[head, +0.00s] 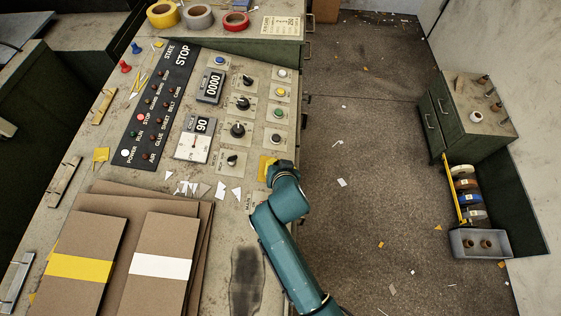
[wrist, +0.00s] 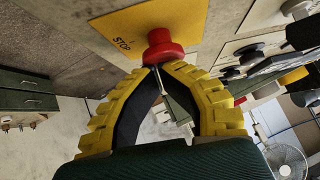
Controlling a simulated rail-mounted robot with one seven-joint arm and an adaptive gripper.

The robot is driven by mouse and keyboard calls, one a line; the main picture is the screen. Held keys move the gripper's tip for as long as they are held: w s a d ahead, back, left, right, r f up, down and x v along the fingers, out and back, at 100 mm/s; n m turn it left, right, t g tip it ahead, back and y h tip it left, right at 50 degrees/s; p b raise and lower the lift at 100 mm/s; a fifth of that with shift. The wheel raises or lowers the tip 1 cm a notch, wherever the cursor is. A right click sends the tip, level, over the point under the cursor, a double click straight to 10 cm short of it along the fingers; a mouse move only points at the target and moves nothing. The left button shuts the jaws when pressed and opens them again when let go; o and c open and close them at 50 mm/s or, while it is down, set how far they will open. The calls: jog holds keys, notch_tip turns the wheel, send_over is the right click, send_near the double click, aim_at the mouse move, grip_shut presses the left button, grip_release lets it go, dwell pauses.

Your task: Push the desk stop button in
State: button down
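The desk stop button is a red mushroom knob (wrist: 162,47) on a yellow plate (wrist: 125,32) marked STOP, in the wrist view. The knob stands out from the plate. My gripper (wrist: 160,68) has yellow ribbed fingers that bow outward and meet at their tips, with nothing held between them. The tips are right at the knob's face; I cannot tell whether they touch it. In the head view the yellow plate (head: 264,168) shows at the desk's right edge, while my teal arm hides the knob and the fingers.
A grey control panel (head: 222,130) with knobs, coloured buttons and a dial lies beside the plate. A black board (head: 160,105) reads STATE STOP. Brown board stacks (head: 88,262) and paper scraps (head: 187,187) lie nearby. The floor (head: 360,170) to the right is open.

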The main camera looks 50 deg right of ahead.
jog(key=shift+s+a+f, duration=0.1)
jog(key=shift+s+f, duration=0.05)
jog(key=shift+f, duration=0.3)
jog(key=r+p, duration=0.3)
jog(key=r, duration=0.1)
jog(key=r+p, duration=0.1)
jog(key=p, duration=0.1)
jog(key=shift+s+d+r+p, duration=0.3)
jog(key=shift+s+d+r, duration=0.05)
jog(key=shift+d+r, duration=0.05)
jog(key=p+v, duration=0.1)
jog(key=v, duration=0.8)
jog(key=shift+a, duration=0.2)
jog(key=shift+s+f, duration=0.1)
